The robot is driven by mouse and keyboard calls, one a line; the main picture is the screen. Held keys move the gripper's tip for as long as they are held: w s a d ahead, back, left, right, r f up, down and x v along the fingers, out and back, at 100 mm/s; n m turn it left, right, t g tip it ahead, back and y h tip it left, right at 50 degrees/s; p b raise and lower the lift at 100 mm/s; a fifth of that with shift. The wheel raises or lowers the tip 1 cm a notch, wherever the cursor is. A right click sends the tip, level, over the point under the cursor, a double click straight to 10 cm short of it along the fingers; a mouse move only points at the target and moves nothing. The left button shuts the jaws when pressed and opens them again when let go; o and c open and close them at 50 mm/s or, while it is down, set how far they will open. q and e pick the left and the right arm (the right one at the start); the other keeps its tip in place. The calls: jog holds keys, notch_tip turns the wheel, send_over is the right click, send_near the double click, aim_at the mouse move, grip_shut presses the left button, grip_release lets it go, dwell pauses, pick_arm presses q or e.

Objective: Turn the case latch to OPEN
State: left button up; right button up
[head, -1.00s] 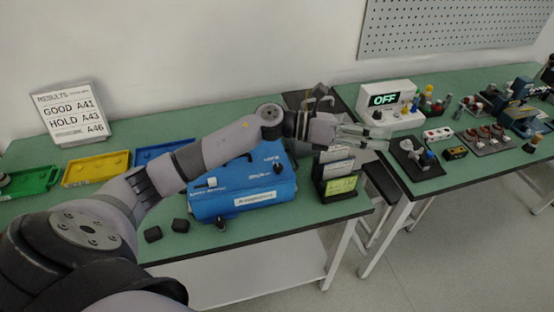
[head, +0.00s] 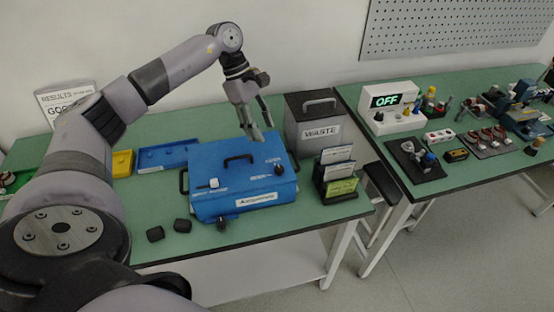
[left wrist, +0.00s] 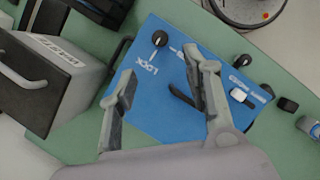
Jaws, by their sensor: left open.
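The blue case (head: 235,167) sits closed on the green bench; its lid also shows in the left wrist view (left wrist: 150,105). A black knob latch (head: 278,169) is at the right of the lid; in the left wrist view the latch (left wrist: 159,39) lies beside the word LOCK. A black carry handle (head: 238,158) is at the lid's middle and a white switch (head: 213,184) at its left. My left gripper (head: 257,136) is above the back right of the case, pointing down, fingers open and empty; in the left wrist view its fingertips (left wrist: 160,82) straddle part of the lid, apart from the latch.
A grey WASTE box (head: 313,125) stands right behind the case. A card holder (head: 335,182) stands at its right. Blue (head: 165,155) and yellow (head: 122,163) trays are at the left.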

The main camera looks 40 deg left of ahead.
aim_at(279, 167)
pick_arm(q)
jog(key=p+x, duration=0.3)
jog(key=x, duration=0.9)
jog(key=shift+d+f, duration=0.15)
jog(key=shift+d, duration=0.05)
jog(key=shift+c, duration=0.5)
grip_shut()
